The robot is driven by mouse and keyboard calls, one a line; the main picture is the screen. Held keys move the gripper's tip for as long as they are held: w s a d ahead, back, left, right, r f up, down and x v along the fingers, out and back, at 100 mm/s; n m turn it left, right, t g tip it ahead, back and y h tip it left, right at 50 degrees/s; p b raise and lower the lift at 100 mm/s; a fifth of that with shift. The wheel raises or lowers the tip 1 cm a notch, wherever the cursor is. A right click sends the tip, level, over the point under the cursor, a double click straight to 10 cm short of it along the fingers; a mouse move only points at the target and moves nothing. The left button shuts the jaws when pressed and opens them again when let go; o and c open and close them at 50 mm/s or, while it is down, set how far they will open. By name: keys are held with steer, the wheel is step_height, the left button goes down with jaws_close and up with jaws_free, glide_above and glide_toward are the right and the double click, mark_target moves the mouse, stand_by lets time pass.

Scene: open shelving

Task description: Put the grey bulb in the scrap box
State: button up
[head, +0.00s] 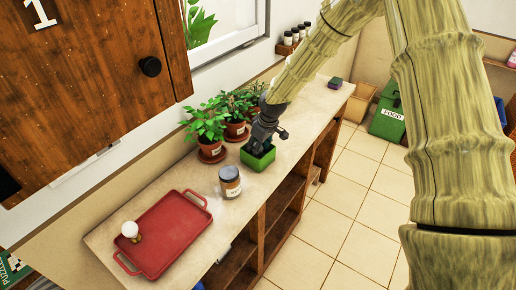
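A pale white round bulb (130,229) with a tan base sits at the left end of the red tray (168,247) on the counter. I see no clearly grey bulb. A small open green box (259,160) stands on the counter beside the potted plants; I see no label showing that it is the scrap box. My gripper (256,148) points down at the green box, with its fingertips at or just inside the opening. The box and the gripper's own dark body hide the fingertips, so I cannot tell whether it holds anything.
Several potted plants (207,127) line the wall behind. A small dark block (335,83) lies at the counter's far end. A wooden cabinet (85,90) hangs at upper left. Tiled floor is open at right.

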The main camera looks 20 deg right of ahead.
steer(key=b+v, duration=0.2)
steer(key=v, duration=0.9)
steer(key=shift+r, duration=0.25)
